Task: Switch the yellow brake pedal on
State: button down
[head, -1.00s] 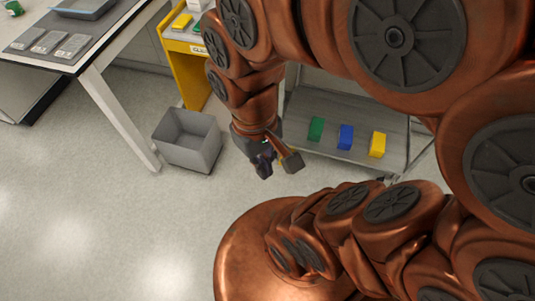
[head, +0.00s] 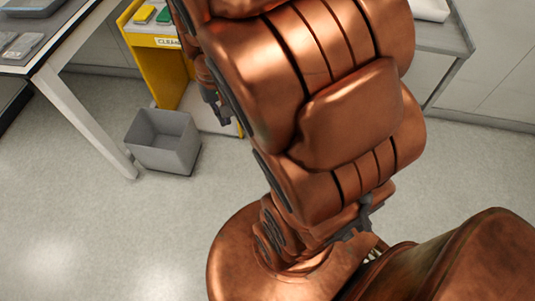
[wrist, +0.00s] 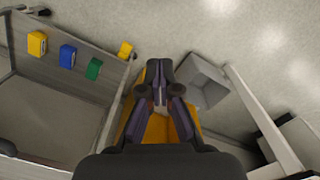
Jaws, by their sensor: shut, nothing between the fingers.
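The yellow pedal (wrist: 37,43) is at the upper left of the wrist view, at the far end of a row with a blue pedal (wrist: 68,56) and a green pedal (wrist: 94,68) on a grey low platform. In the head view, part of my gripper (head: 217,108) shows beside my arm, near that stand. Whether any pedal is pressed cannot be told.
The yellow stand (head: 140,48) carries a yellow and a green item on top. A grey open bin (head: 165,142) stands on the floor beside it. A white-legged table (head: 80,115) is at left, a grey-topped cabinet (head: 445,40) at upper right. Floor at lower left is clear.

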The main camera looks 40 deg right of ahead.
jog(key=w+d+f+m+b, duration=0.1)
jog(key=w+d+f+b, duration=0.25)
jog(key=d+f, duration=0.35)
jog(key=w+d+f+m+t+h+b, duration=0.1)
jog(key=w+d+f+m+b, duration=0.3)
jog(key=f, duration=0.6)
jog(key=w+d+f+n+b, duration=0.1)
jog(key=w+d+f+b, duration=0.2)
jog(key=w+d+f, duration=0.35)
jog(key=d+f+m+b, duration=0.1)
jog(key=d+f+b, duration=0.2)
jog(key=f, duration=0.6)
jog(key=d+f+b, duration=0.2)
jog(key=d+f, duration=0.2)
jog(key=f, duration=0.6)
jog(key=d+f+m+h+b, duration=0.1)
jog(key=d+f+b, duration=0.2)
jog(key=f, duration=0.7)
jog(key=shift+d+m+t+b, duration=0.3)
jog(key=shift+d+t+b, duration=0.1)
jog(key=shift+d, duration=0.25)
jog(key=shift+f, duration=0.15)
